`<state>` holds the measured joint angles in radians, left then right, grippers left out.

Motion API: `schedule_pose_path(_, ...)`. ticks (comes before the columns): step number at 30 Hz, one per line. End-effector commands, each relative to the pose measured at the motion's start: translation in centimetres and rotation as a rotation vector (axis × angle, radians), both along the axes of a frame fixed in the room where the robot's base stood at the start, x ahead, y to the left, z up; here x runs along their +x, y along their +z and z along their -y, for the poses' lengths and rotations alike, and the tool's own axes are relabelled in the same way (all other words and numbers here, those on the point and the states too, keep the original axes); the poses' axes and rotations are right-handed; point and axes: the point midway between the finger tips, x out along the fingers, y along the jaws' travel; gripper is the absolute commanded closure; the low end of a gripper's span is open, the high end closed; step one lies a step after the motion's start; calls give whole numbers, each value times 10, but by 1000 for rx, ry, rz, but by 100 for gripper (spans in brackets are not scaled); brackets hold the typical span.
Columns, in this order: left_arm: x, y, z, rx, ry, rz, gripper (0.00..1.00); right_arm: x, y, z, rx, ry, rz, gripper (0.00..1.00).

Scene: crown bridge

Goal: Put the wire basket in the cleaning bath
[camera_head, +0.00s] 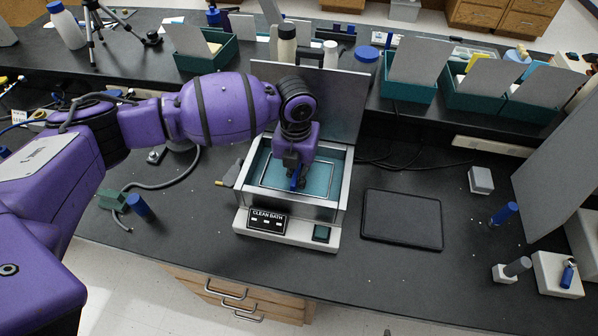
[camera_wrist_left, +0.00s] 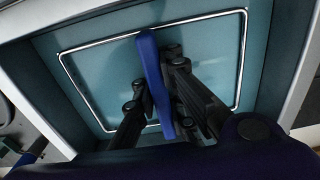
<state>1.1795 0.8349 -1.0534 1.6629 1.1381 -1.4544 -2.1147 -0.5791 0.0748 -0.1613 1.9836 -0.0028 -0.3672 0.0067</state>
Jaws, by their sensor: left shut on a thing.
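The cleaning bath (camera_head: 242,216), labelled "CLEAN BATH", stands on the dark bench with its lid (camera_head: 340,95) raised behind it. Its inside is teal. The wire basket shows as a thin rectangular wire rim (camera_wrist_left: 243,62) with a blue handle (camera_wrist_left: 152,70). The rim lies within the bath's walls in both views. I cannot tell whether the basket rests on the bottom. My left gripper (camera_head: 295,178) reaches down over the bath. In the left wrist view my left gripper (camera_wrist_left: 157,78) has its dark fingers either side of the blue handle, shut on it. My right gripper is not in view.
A black flat pad (camera_head: 402,219) lies right of the bath. Blue-topped small items and white blocks (camera_head: 558,274) stand further right. A grey hose (camera_head: 165,185) and a blue cylinder (camera_head: 139,205) are at left. Teal bins (camera_head: 410,90) line the raised back shelf.

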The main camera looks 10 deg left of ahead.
Motion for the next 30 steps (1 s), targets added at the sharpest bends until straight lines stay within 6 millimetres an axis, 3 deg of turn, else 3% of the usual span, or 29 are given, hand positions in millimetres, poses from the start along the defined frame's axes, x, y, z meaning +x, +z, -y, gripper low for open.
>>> schedule_pose_path(1, 0, -2, 0, 0, 0, -1, 100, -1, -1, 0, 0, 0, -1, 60)
schedule_pose_path(2, -1, -3, 0, 0, 0, -2, 90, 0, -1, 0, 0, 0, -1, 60)
schedule_pose_path(6, 0, -2, 0, 0, 0, -1, 72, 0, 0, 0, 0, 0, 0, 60)
schedule_pose_path(17, 0, 0, 0, 0, 0, 0, 72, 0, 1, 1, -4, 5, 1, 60)
schedule_pose_path(23, 1, 28, -1, -1, 1, 4, 72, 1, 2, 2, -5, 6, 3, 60)
schedule_pose_path(30, 1, 81, -1, 0, 0, 3, 72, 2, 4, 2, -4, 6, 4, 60)
